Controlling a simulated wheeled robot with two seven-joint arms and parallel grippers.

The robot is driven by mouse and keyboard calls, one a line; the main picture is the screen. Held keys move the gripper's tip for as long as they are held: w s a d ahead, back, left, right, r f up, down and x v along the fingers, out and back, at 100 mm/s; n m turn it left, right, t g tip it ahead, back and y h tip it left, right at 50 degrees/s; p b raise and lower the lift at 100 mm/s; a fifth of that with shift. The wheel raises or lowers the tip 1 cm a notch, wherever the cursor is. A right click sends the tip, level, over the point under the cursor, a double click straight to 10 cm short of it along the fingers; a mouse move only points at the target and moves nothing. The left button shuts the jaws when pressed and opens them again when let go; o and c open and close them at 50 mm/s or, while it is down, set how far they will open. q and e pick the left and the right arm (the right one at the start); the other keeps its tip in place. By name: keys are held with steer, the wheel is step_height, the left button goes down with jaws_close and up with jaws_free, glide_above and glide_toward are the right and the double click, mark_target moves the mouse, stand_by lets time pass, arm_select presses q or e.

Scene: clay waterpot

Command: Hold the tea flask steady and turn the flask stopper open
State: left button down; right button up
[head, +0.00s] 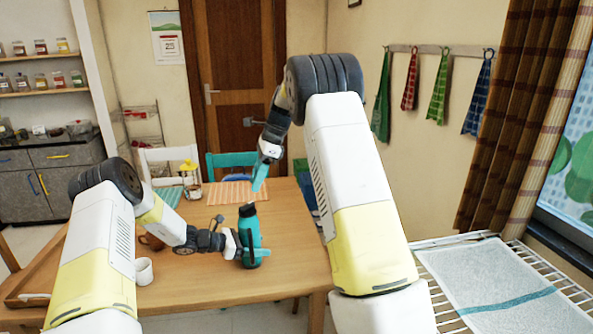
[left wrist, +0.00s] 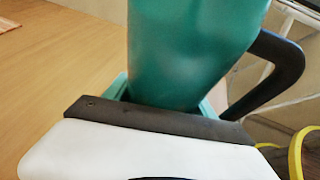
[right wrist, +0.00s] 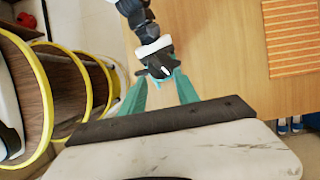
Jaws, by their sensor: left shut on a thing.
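The tea flask (head: 250,243) is teal and stands upright near the table's front edge. Its black stopper (head: 247,210) sits on top. My left gripper (head: 240,246) is shut on the flask body from the left. In the left wrist view the teal flask body (left wrist: 190,50) fills the space between the fingers, with a black handle (left wrist: 275,70) at right. My right gripper (head: 257,187) points down above and behind the stopper, apart from it. In the right wrist view its teal fingers (right wrist: 158,92) are spread, with the flask top visible beyond them.
A white mug (head: 143,271) and a brown mug (head: 152,242) stand left of the flask. An orange placemat (head: 230,194) and a jar with a yellow lid (head: 189,173) lie toward the back. A wooden tray (head: 40,262) is at left. The table right of the flask is clear.

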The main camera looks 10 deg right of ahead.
steer(key=s+d+r+n+t, duration=0.1)
steer(key=s+d+r+n, duration=0.1)
steer(key=s+r, duration=0.2)
steer(key=s+d+r+n+t+h, duration=0.1)
steer(key=s+d+r+n+t, duration=0.1)
steer(key=s, duration=0.9)
steer(key=s+d+r+n+t, duration=0.1)
steer(key=s+d+r+n, duration=0.2)
steer(key=s+r, duration=0.3)
steer(key=shift+s+d+r+n+t, duration=0.3)
steer(key=shift+s+d+t, duration=0.15)
steer(key=shift+s, duration=0.45)
